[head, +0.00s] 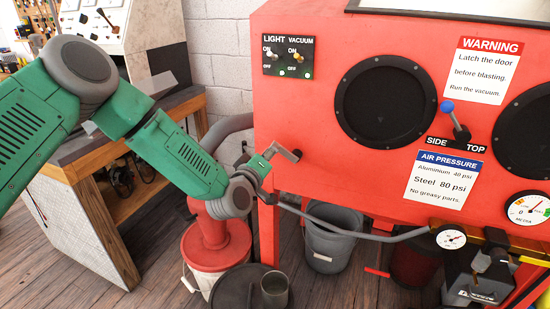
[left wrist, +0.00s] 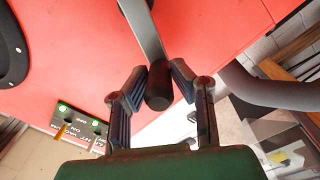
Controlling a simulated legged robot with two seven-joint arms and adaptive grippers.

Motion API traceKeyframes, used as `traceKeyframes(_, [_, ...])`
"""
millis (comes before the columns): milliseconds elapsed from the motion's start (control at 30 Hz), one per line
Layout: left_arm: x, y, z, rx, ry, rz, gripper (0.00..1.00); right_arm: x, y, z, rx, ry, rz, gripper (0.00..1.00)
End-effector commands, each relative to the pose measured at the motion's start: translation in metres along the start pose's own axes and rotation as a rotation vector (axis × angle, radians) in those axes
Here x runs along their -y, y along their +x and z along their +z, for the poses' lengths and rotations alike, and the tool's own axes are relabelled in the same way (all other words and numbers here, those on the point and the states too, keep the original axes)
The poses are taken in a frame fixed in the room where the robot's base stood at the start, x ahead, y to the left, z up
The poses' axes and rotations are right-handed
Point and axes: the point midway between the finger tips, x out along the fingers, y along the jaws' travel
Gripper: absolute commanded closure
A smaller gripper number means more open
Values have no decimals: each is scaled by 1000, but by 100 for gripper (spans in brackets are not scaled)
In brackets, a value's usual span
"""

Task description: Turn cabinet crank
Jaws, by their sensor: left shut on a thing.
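The cabinet crank (head: 287,152) is a bent grey metal arm on the left part of the red cabinet (head: 300,110). In the left wrist view its flat metal arm (left wrist: 146,32) runs down to a dark round knob (left wrist: 158,90). My left gripper (head: 267,160) is at the free end of the crank. In the left wrist view its two fingers (left wrist: 159,84) are closed around the knob, one on each side. The fingers partly hide the crank's end in the head view. My right gripper is not in view.
A switch plate (head: 288,57) is above the crank. A grey hose (head: 228,127) runs behind my left arm. Below stand a white bucket with a red top (head: 215,255) and a grey bucket (head: 328,245). A wooden bench (head: 110,150) is at the left.

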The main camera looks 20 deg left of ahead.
Motion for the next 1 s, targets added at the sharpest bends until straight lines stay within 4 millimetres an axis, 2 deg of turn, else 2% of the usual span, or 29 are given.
traceKeyframes(33, [9, -1, 3, -1, -44, -4, 100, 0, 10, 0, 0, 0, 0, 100])
traceKeyframes(467, [34, -2, 13, -12, -452, -6, 100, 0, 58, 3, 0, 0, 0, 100])
traceKeyframes(800, [47, -2, 26, -20, -757, -7, 100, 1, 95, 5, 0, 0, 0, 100])
traceKeyframes(1000, [51, -2, 33, -23, -892, -7, 100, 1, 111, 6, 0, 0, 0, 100])
